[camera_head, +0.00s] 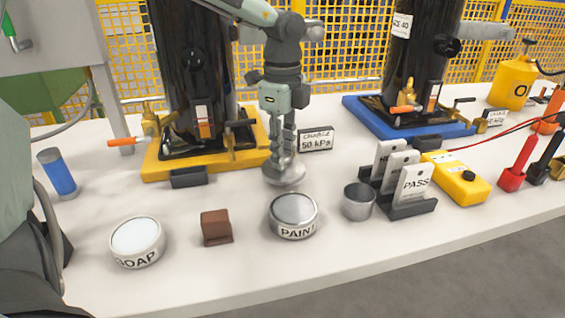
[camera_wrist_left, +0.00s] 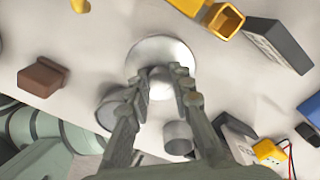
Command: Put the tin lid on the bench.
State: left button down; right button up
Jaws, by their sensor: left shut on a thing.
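The tin lid (camera_head: 284,174) is a round, shiny grey disc with a small raised middle. My left gripper (camera_head: 284,150) points down and is shut on the tin lid's middle part. In the left wrist view the lid (camera_wrist_left: 146,50) shows between and beyond the fingertips (camera_wrist_left: 160,82). The lid is at or just above the white bench (camera_head: 230,277), behind the paint tin (camera_head: 294,232); I cannot tell whether it touches. The paint tin has a grey metallic top. My right gripper is not in view.
A brown block (camera_head: 216,228) and soap tin (camera_head: 137,243) stand front left. A metal cup (camera_head: 358,202), card rack (camera_head: 412,208) and yellow meter (camera_head: 458,180) stand to the right. A yellow base (camera_head: 160,172) and pressure sign (camera_head: 316,140) are close behind the lid.

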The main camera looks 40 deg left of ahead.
pick_arm(q)
jog(key=shift+f, duration=1.6)
jog(key=c, duration=1.3)
grip_release()
jog(key=shift+c, duration=0.2)
jog(key=shift+r, duration=0.1)
jog(key=shift+r, duration=0.2)
notch_tip(320, 180, up, 12)
jog(key=shift+f, duration=0.15)
